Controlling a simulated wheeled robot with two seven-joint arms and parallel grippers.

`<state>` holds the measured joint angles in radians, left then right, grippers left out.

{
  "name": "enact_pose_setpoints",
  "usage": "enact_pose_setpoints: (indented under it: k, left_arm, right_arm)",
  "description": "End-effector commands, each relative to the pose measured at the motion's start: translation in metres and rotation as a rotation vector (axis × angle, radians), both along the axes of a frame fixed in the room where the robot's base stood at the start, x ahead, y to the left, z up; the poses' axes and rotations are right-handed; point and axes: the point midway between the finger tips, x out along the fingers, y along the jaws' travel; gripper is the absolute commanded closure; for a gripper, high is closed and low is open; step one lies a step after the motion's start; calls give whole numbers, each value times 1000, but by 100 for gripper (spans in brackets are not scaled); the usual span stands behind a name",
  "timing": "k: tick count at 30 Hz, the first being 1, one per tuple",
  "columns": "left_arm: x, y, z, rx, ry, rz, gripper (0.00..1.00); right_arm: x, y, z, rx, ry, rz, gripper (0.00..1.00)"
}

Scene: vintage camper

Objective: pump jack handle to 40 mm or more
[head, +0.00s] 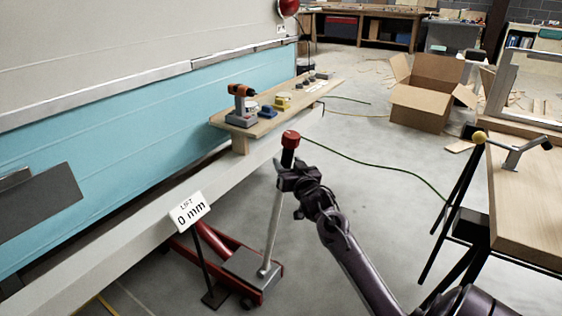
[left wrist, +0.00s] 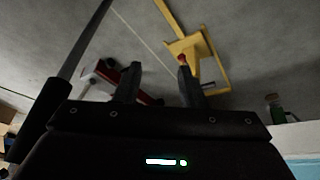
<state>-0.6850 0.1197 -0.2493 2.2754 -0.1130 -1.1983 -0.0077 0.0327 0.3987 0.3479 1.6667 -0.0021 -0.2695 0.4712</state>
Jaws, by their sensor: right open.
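The red floor jack (head: 258,285) stands on the floor beside the camper's pale lower rail. My right gripper (head: 290,180) is open at the handle's upper part, just below the red grip; whether the jaws surround or touch the handle I cannot tell.
A wooden plank (head: 262,125) with a drill (head: 241,100) and small items lies along the camper side. A workbench (head: 525,200) stands at right, a cardboard box (head: 425,100) behind. A yellow stand (left wrist: 200,60) shows in the left wrist view. Cables cross the open floor.

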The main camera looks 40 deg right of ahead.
Motion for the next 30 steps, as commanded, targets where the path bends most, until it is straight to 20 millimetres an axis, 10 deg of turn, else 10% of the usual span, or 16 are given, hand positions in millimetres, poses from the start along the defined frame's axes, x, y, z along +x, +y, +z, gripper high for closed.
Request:
enact_pose_setpoints:
  k: [19,30]
  left_arm:
    - [3,-10,-1,-30,-48,-15,64]
    - [3,-10,-1,-30,-47,-15,64]
  right_arm:
    - [37,-15,0,-1,1,-1,48]
    - [37,-15,0,-1,1,-1,96]
